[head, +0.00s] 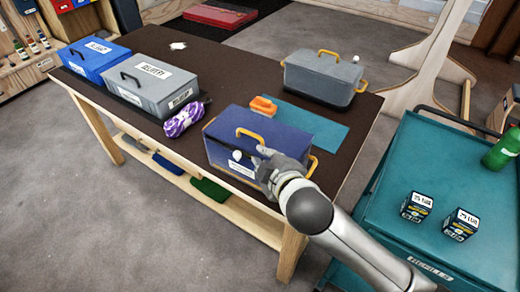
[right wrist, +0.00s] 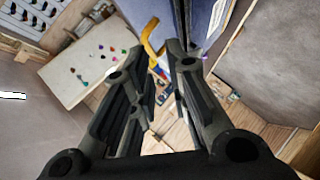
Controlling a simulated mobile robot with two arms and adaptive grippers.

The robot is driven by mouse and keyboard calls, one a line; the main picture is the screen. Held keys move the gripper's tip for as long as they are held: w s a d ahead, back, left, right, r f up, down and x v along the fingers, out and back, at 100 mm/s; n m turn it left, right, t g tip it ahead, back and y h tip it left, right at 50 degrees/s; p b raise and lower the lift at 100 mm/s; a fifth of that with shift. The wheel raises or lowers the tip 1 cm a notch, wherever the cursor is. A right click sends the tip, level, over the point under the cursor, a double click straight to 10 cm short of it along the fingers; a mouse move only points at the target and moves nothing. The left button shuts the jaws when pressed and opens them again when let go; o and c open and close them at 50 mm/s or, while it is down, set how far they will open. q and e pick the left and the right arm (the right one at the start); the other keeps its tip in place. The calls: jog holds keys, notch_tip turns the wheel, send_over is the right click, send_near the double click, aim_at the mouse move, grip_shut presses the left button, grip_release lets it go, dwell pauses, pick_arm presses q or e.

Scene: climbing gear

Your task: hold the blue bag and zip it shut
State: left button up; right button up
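The blue bag (head: 222,128) stands upright near the front edge of the dark table, with yellow-orange handles and a white label. A small white ball (head: 237,155) shows on its front side, perhaps the zip pull. My right gripper (head: 261,158) is at the bag's right front, close to the ball but apart from it. In the right wrist view its two fingers (right wrist: 157,60) are spread with a gap between them and hold nothing visible. The blue bag's side (right wrist: 200,22) is just beyond the fingertips. How far the zip is closed cannot be told. My left gripper is not in view.
A teal cart (head: 450,190) stands at right.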

aim_at(246, 133)
jog(key=shift+n+t+y, duration=0.3)
jog(key=shift+n, duration=0.5)
jog(key=x, duration=0.4)
jog(key=r+x, duration=0.1)
jog(key=x, duration=0.2)
jog(key=a+r+p+x, duration=0.1)
jog(key=x, duration=0.3)
jog(key=shift+w+a+f, duration=0.1)
jog(key=shift+w+a, duration=0.1)
jog(key=shift+w, duration=0.35)
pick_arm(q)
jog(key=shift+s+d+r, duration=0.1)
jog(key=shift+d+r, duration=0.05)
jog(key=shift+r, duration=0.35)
pick_arm(e)
grip_shut()
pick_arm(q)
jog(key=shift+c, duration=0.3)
